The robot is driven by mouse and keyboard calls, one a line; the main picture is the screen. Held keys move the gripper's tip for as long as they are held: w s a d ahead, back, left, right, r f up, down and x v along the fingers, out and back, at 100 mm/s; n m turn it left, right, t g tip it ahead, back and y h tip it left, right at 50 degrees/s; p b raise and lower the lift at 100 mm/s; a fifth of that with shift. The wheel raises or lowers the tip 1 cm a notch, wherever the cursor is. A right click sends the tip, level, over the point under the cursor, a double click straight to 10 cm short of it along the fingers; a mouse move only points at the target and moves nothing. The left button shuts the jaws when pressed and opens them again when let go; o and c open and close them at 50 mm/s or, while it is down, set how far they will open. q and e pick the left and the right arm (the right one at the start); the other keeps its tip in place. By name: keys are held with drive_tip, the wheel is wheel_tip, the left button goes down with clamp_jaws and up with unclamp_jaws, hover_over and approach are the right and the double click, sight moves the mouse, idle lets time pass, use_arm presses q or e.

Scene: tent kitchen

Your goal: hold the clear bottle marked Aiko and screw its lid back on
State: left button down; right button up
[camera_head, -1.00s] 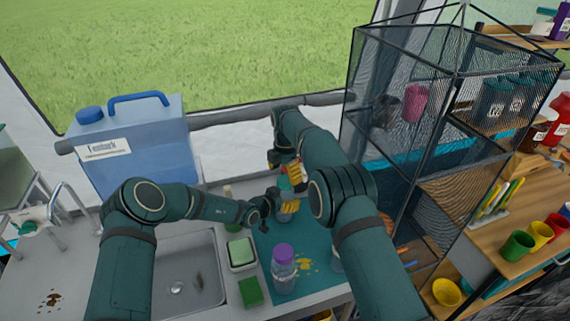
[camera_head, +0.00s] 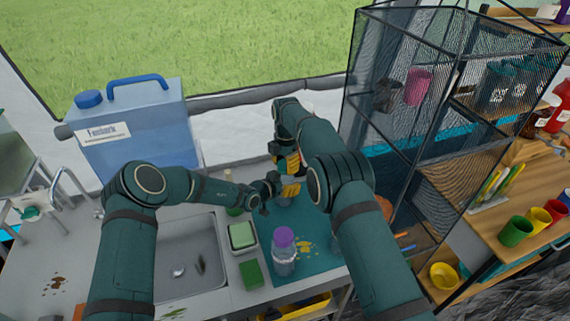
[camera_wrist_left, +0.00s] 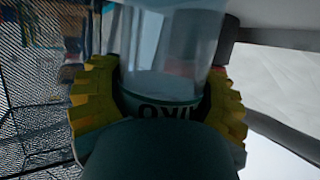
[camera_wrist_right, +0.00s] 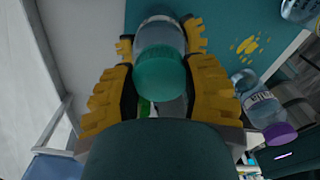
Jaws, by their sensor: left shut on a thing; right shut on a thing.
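The clear bottle marked Aiko (camera_wrist_left: 170,50) is held in my left gripper (camera_head: 288,190), whose yellow pads close on both sides of it in the left wrist view. My right gripper (camera_wrist_right: 160,80) is shut on a teal lid (camera_wrist_right: 160,75). In the right wrist view the lid is in line with the top of the clear bottle (camera_wrist_right: 160,35) and overlaps its mouth; I cannot tell whether the threads engage. In the head view my right gripper (camera_head: 288,162) is just above the left one, and the lid is hidden.
A purple-lidded bottle (camera_head: 284,258) stands on the teal mat (camera_head: 310,262); another bottle is mostly hidden by my right arm. A sponge tray (camera_head: 242,237), green sponge (camera_head: 251,274) and sink (camera_head: 180,255) are left. A mesh rack (camera_head: 410,130) stands right.

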drive_tip(key=shift+m, duration=1.6)
drive_tip(key=o, duration=1.3)
drive_tip(key=shift+c, duration=0.2)
drive_tip(key=shift+r, duration=2.3)
drive_tip(key=shift+o, duration=0.2)
